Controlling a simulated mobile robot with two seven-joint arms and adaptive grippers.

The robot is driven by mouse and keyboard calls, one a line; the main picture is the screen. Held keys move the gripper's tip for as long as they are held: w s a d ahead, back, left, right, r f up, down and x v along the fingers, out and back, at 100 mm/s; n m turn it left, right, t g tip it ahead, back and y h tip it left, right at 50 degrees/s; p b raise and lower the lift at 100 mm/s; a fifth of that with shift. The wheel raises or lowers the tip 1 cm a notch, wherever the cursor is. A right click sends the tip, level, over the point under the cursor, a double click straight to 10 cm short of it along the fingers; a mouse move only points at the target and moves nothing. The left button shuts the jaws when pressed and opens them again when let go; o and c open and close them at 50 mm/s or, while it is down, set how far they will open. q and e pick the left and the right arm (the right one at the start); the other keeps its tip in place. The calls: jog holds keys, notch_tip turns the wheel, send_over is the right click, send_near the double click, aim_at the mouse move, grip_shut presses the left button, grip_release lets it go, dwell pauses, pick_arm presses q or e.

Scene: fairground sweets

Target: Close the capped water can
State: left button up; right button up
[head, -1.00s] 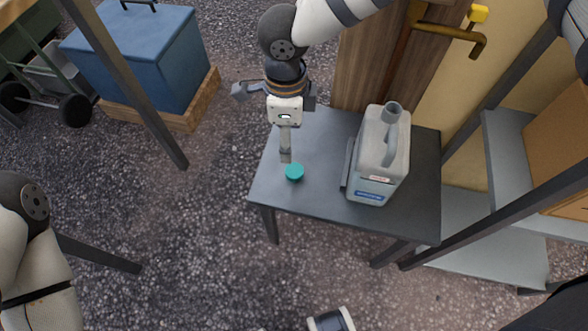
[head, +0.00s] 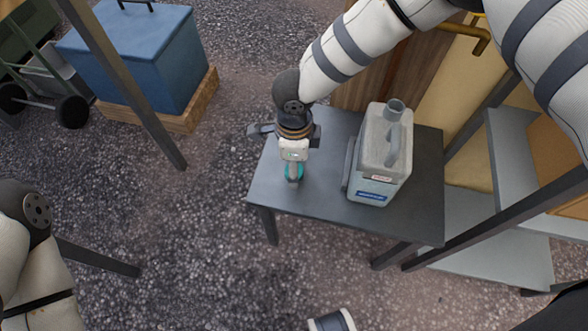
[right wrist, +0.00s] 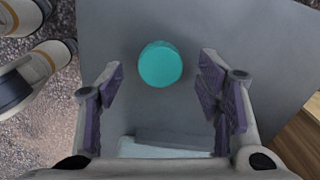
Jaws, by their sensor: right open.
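The water can (head: 378,160) is a grey jug standing upright on the small dark table (head: 325,197); its spout (head: 395,106) at the top has no cap on it. The teal cap (right wrist: 160,64) lies flat on the table to the left of the can; in the head view the cap (head: 294,171) is partly hidden by my right gripper. My right gripper (head: 294,178) is above the cap, pointing down. In the right wrist view the right gripper (right wrist: 163,98) is open, and the cap lies ahead between the lines of its fingers. My left gripper is out of frame.
A blue chest (head: 135,55) on a wooden pallet stands at the back left. Grey shelves (head: 470,235) stand right of the table. A yellow tap pipe (head: 465,35) is on the wall behind. The table's left front area around the cap is clear.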

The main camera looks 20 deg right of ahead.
jog(key=shift+f, duration=0.75)
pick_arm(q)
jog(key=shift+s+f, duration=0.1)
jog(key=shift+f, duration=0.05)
pick_arm(e)
jog(key=c, duration=0.8)
jog(key=shift+r, duration=0.1)
jog(key=shift+c, duration=0.2)
notch_tip(320, 180, up, 3)
jog(key=shift+w+f, duration=0.1)
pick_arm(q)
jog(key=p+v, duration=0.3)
pick_arm(e)
jog(key=s+a+r, duration=0.7)
jog(key=s+r, duration=0.3)
jog(key=s, duration=0.2)
jog(key=shift+a, duration=0.35)
